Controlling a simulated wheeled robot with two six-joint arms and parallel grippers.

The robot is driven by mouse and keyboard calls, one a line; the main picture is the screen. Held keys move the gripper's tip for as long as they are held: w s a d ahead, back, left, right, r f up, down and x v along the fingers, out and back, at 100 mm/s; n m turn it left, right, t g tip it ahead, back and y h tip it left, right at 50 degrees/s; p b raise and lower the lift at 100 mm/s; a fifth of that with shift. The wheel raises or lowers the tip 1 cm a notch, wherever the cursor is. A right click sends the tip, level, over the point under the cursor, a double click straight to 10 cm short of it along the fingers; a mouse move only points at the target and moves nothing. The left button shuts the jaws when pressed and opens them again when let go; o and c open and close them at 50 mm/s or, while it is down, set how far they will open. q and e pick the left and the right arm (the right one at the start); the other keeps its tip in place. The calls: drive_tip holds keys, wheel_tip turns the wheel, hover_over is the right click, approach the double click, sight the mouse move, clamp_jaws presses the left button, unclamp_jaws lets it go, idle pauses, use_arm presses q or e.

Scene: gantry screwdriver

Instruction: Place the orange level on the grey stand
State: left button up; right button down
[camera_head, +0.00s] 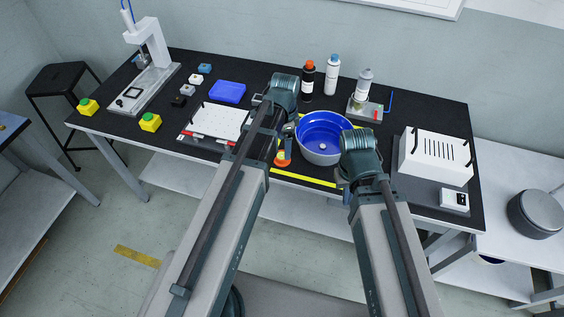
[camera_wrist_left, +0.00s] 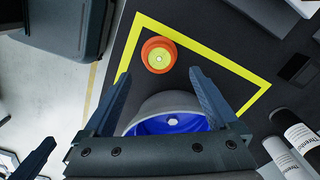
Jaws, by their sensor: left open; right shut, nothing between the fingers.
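The orange level (camera_wrist_left: 158,55) is a round orange disc with a yellow-green centre, lying on the black table inside a yellow outline. It also shows in the head view (camera_head: 280,161), partly hidden by my left arm. My left gripper (camera_wrist_left: 158,76) is open and empty, with the level beyond its fingertips. My right gripper (camera_head: 345,178) is shut and empty right of the level, its fingers mostly hidden by its own arm. A grey base (camera_head: 371,109) under a bottle stands at the back; I cannot tell whether it is the grey stand.
A grey bowl with a blue inside (camera_head: 325,135) stands beside the level, close to both grippers. A white perforated plate (camera_head: 218,122) lies to the left. Bottles (camera_head: 308,82) stand behind, and a white slotted box (camera_head: 436,155) is at right.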

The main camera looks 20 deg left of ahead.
sight(283, 155)
use_arm(q)
drive_tip(key=shift+f, duration=0.1)
wheel_tip(283, 155, down, 5)
drive_tip(key=b, duration=0.5)
drive_tip(key=shift+s+a, duration=0.15)
clamp_jaws()
idle(0.4)
